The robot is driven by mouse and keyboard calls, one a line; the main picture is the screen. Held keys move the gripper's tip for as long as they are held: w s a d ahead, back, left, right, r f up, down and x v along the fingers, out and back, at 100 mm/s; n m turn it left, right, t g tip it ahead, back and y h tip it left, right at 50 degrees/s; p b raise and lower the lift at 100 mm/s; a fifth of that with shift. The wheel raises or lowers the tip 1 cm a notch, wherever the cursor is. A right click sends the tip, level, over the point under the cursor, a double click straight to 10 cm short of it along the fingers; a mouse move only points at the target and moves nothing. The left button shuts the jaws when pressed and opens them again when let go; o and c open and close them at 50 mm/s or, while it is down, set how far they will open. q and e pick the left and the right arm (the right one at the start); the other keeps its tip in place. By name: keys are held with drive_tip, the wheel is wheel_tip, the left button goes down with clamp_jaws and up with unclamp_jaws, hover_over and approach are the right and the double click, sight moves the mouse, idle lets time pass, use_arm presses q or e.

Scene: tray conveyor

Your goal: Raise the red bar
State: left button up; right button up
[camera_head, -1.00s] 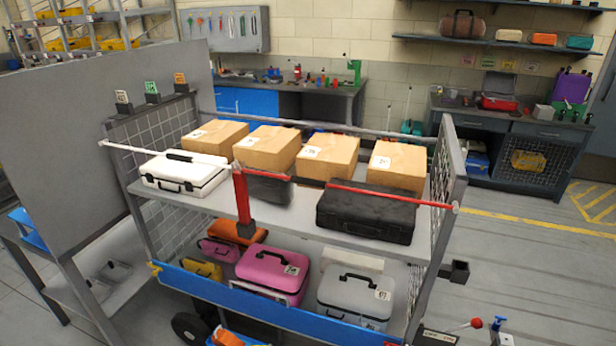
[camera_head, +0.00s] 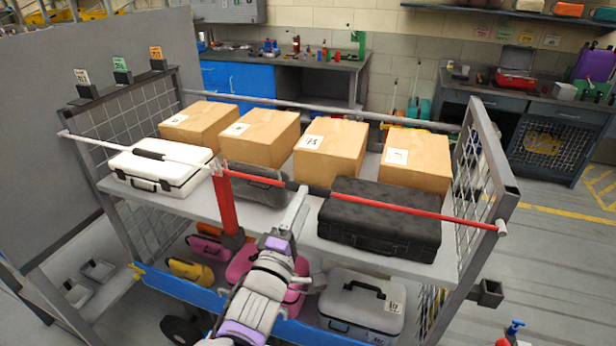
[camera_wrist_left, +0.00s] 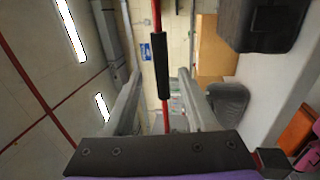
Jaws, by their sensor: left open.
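The red bar (camera_head: 405,207) runs across the front of the cart's upper shelf, from the red post (camera_head: 226,202) to the right end frame. It sits low, sloping down to the right in the head view. A black grip sleeve (camera_wrist_left: 159,60) is around the bar in the left wrist view. My left gripper (camera_head: 297,200) is at the bar near this sleeve; its arm comes up from the bottom. In the wrist view its fingers (camera_wrist_left: 160,75) are open, one on each side of the bar. I cannot tell how deep the bar lies between them. My right gripper is not in view.
A white bar (camera_head: 105,142) continues left from the post. Behind the bars stand a white case (camera_head: 160,176), a black case (camera_head: 380,235) and several cardboard boxes (camera_head: 330,150). A grey case (camera_head: 360,305) sits on the lower shelf. A grey panel (camera_head: 80,120) stands left.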

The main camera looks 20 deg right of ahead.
sight(310, 188)
use_arm(q)
drive_tip(key=x, duration=0.8)
drive_tip(key=shift+w+f+p, duration=0.1)
drive_tip(key=shift+w+p, duration=0.05)
drive_tip(key=shift+p, duration=0.25)
drive_tip(key=shift+c, duration=0.4)
clamp_jaws()
idle(0.5)
